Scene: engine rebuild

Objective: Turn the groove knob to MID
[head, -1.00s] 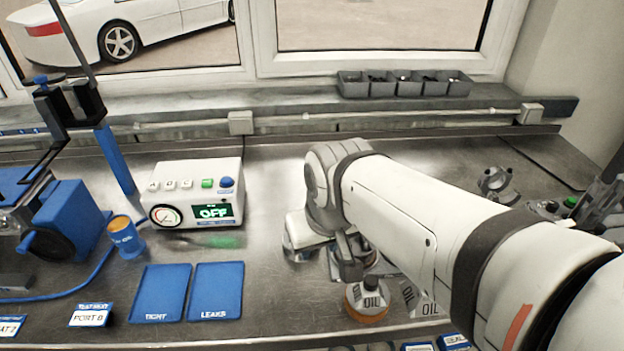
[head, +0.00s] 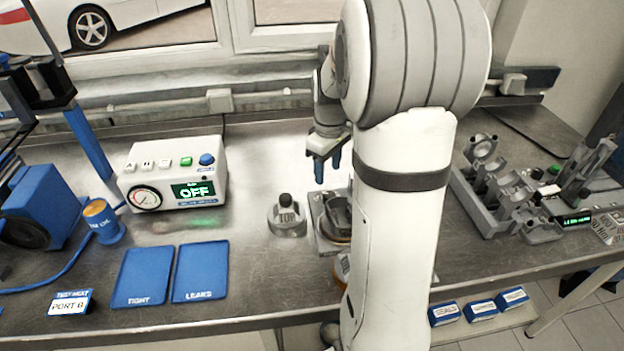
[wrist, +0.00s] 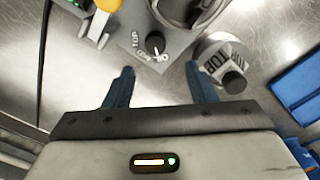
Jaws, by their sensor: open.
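The groove knob (wrist: 155,43) is a small black knob with a white pointer mark, on a grey fixture plate (wrist: 175,55) in the wrist view. Tiny labels surround it; one reads TOP, the others are too small to read surely. The pointer faces down in the picture, slightly right. My gripper (wrist: 160,80) is open and empty, its two blue fingers below the knob in that picture and apart from it. In the head view my gripper (head: 328,170) hangs above the fixture (head: 322,240), which my arm partly hides. The knob cannot be made out there.
A round grey block marked TOP (head: 286,218) with a black top stands left of the fixture. Blue trays (head: 200,272), a gauge box reading OFF (head: 172,175) and a grey cradle rack (head: 490,195) are farther off. A yellow-orange item (wrist: 103,22) shows near the fixture.

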